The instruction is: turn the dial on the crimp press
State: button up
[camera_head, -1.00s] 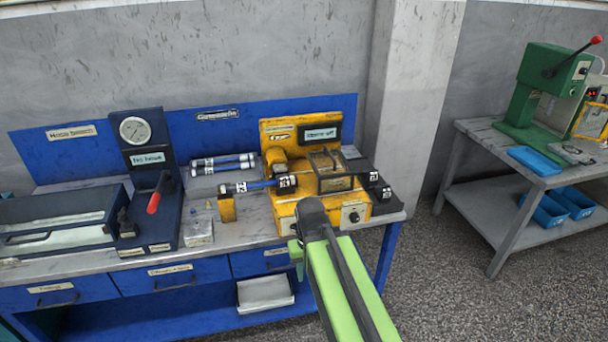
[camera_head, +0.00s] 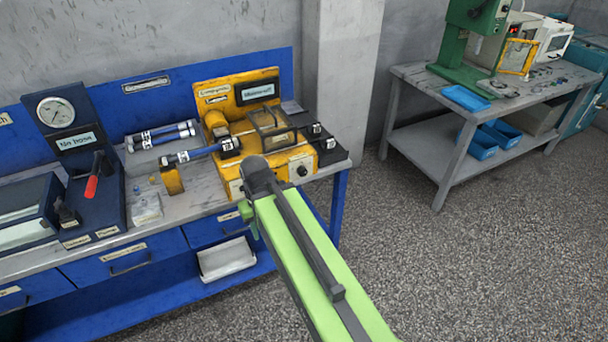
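The yellow crimp press (camera_head: 228,118) stands at the right end of the blue workbench. Its dial is a black knob (camera_head: 302,170) on a pale plate, on the press's lower front right. A dark hose (camera_head: 200,152) with banded ends runs from a yellow support (camera_head: 172,180) to the press. My green arm reaches up from the bottom, and its dark joint is in front of the lower left of the press, left of the dial. My gripper's fingers do not show. Nothing of my arm is seen touching the dial, which is in plain view.
A gauge stand (camera_head: 62,125) with a red lever (camera_head: 93,182) stands further left. A grey table (camera_head: 420,85) with a green machine (camera_head: 470,45) is at the right. Open floor lies between.

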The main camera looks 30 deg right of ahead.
aim_at(302, 171)
jog(key=u, duration=1.25)
jog(key=k, duration=1.35)
jog(key=u, duration=0.4)
jog(key=i, duration=1)
jog(key=z, duration=0.05)
